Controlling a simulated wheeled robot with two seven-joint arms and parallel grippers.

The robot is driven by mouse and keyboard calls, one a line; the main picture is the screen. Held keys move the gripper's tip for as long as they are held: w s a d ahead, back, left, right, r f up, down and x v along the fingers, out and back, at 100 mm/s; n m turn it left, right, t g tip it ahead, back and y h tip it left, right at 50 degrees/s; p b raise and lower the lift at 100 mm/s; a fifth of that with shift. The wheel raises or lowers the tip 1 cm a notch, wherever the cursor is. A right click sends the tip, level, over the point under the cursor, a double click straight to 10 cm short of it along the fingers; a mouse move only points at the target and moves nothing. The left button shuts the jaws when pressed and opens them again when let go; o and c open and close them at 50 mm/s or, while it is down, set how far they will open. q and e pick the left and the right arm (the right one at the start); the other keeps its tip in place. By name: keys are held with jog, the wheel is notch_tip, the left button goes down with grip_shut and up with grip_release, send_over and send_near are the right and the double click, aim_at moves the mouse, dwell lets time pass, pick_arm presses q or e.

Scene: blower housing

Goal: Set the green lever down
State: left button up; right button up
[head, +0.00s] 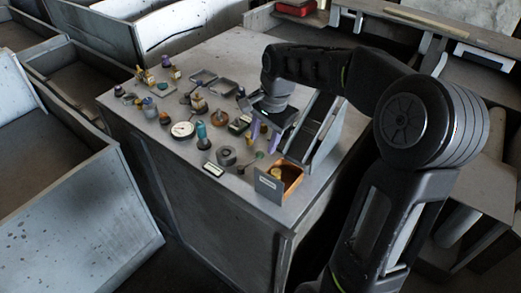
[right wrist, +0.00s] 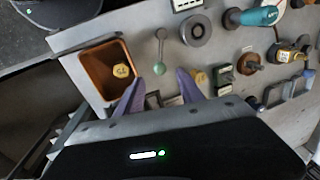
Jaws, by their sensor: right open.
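In the head view the lever (head: 250,162) shows small beside the orange-brown bin. My right gripper (right wrist: 160,78) has two purple fingers spread apart with nothing between them. In the head view the right gripper (head: 263,135) is above the bench, close to the dark grey rack. My left gripper is not in view.
The orange-brown bin (right wrist: 84,56) with a yellow piece (right wrist: 122,70) inside stands left of the lever. A dark ring (right wrist: 195,30) and a teal-bodied tool (right wrist: 256,16) lie right of it. A slanted grey rack (head: 318,130) stands near my right arm. Several small parts crowd the bench.

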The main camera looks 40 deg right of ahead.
aim_at(260, 152)
jog(key=f, duration=0.3)
jog(key=w+f, duration=0.1)
jog(key=f, duration=0.1)
jog(key=shift+a+f+p, duration=0.1)
jog(key=shift+f+p, duration=0.2)
jog(key=shift+p, duration=0.05)
jog(key=shift+c, duration=0.6)
grip_shut()
dwell(0.5)
